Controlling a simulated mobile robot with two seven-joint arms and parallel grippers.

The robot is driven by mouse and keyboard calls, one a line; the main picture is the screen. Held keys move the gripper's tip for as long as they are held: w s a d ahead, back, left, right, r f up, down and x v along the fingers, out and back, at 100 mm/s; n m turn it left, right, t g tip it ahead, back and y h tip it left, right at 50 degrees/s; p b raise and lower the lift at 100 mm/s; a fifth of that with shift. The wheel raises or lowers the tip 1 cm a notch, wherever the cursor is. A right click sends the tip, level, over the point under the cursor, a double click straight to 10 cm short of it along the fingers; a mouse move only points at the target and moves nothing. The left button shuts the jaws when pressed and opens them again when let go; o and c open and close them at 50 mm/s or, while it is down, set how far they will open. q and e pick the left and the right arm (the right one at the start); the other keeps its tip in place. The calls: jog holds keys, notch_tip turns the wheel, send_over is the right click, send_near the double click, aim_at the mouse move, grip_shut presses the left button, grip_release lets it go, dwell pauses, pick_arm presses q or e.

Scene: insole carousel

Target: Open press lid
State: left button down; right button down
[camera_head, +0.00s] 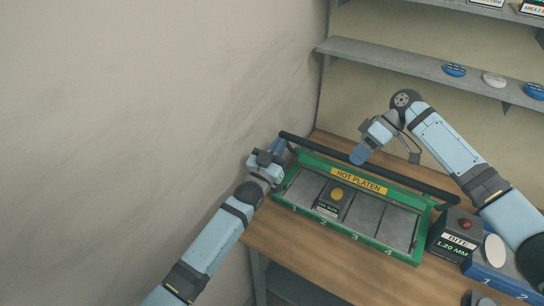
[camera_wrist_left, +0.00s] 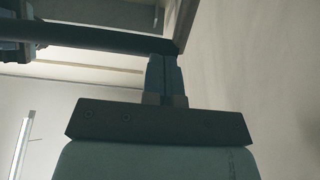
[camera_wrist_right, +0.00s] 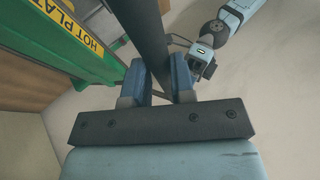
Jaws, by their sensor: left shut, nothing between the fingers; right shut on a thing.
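The press has a green frame (camera_head: 412,258) around numbered grey plates, which lie uncovered. A green bar with a yellow "HOT PLATEN" label (camera_head: 359,181) runs along its back, and a long black handle bar (camera_head: 425,188) runs behind that. My right gripper (camera_head: 360,155) is shut on the handle bar; the right wrist view shows the bar (camera_wrist_right: 150,38) between its fingers (camera_wrist_right: 160,80). My left gripper (camera_head: 279,147) is shut and empty by the bar's left end. In the left wrist view its closed fingers (camera_wrist_left: 164,78) are close to the bar's end (camera_wrist_left: 90,38); contact is unclear.
A small dark unit with a yellow disc (camera_head: 337,194) sits on one press plate. A dark box reading "1.20 MM" with a red button (camera_head: 465,223) and a blue holder (camera_head: 500,272) stand right of the press. A wall closes the left side. A shelf (camera_head: 400,62) hangs above.

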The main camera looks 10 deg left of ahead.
pick_arm(q)
jog(key=shift+w+d+r, duration=0.1)
jog(key=shift+w, duration=0.05)
pick_arm(e)
jog(key=shift+d+f, duration=0.15)
jog(key=shift+f, duration=0.05)
